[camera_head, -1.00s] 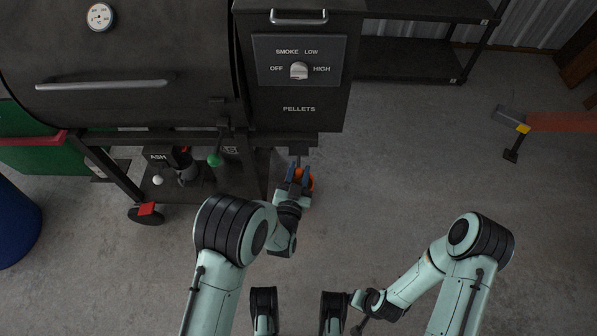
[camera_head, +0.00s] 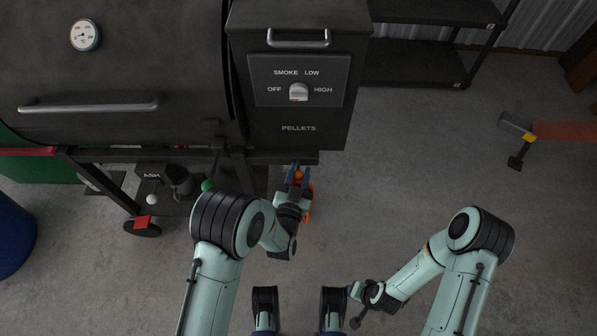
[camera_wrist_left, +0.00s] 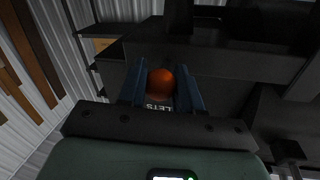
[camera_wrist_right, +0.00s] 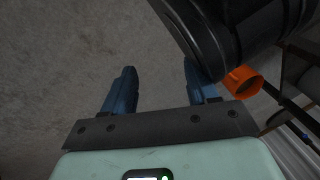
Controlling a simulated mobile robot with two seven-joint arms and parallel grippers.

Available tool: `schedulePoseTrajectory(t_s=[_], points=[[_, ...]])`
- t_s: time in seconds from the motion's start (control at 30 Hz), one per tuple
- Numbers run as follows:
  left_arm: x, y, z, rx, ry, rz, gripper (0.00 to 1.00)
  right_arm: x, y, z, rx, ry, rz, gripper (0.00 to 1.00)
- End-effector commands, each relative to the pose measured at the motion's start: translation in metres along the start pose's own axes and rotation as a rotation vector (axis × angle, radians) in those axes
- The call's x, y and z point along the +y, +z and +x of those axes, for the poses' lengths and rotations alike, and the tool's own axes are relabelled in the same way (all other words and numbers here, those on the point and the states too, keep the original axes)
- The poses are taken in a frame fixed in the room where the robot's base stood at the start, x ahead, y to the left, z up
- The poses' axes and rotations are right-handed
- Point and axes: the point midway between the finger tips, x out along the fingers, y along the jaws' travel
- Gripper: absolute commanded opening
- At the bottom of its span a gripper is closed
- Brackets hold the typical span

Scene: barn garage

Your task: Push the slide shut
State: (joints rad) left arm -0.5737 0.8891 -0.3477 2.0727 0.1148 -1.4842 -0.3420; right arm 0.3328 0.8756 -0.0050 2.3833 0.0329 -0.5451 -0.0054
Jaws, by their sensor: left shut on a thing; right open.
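The pellet hopper (camera_head: 298,128) of a black grill stands ahead, with its underside frame above my left gripper. The round orange knob (camera_wrist_left: 160,84) sits between the blue fingers of my left gripper (camera_wrist_left: 160,88), and it shows in the head view (camera_head: 298,176) just below the hopper's front edge. My left gripper is shut on this knob. The slide's rod behind the knob is mostly hidden under the hopper in the head view. My right gripper (camera_wrist_right: 160,85) is open and empty, low at the right front, away from the grill.
An orange part (camera_head: 310,205) shows beside my left wrist; its shape is partly hidden. The grill's lower shelf holds an ash container (camera_head: 152,175) and a green ball (camera_head: 207,185). A black shelf rack (camera_head: 420,60) stands back right.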

Motion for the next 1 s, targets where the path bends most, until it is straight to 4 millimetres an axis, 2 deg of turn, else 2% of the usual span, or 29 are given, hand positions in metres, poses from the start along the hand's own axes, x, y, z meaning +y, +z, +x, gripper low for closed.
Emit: schedulePoseTrajectory(t_s=[0.1,0.13,0.2,0.47,0.6,0.77,1.0], points=[[-0.003,-0.002,0.002,0.007,-0.007,0.002,0.00,0.000,0.000,0.000,-0.001,0.001,0.001,0.58],[-0.003,-0.002,0.002,0.007,-0.007,0.002,0.37,0.000,0.000,0.000,-0.001,0.001,0.001,0.58],[-0.003,-0.002,0.002,0.007,-0.006,0.002,0.56,0.000,0.000,0.000,-0.001,0.001,0.001,0.58],[-0.002,-0.002,0.001,0.005,-0.004,0.001,0.56,0.000,0.000,0.000,-0.001,0.001,0.001,0.58],[-0.001,-0.001,-0.007,0.003,-0.004,0.001,0.56,-0.002,-0.002,-0.002,0.007,-0.003,-0.001,0.58],[-0.002,-0.001,-0.035,-0.001,-0.003,0.002,0.56,-0.009,-0.012,-0.011,0.039,-0.017,-0.009,0.58],[-0.001,-0.001,-0.090,-0.001,-0.002,0.002,0.56,-0.022,-0.026,-0.023,0.089,-0.040,-0.022,0.58]])
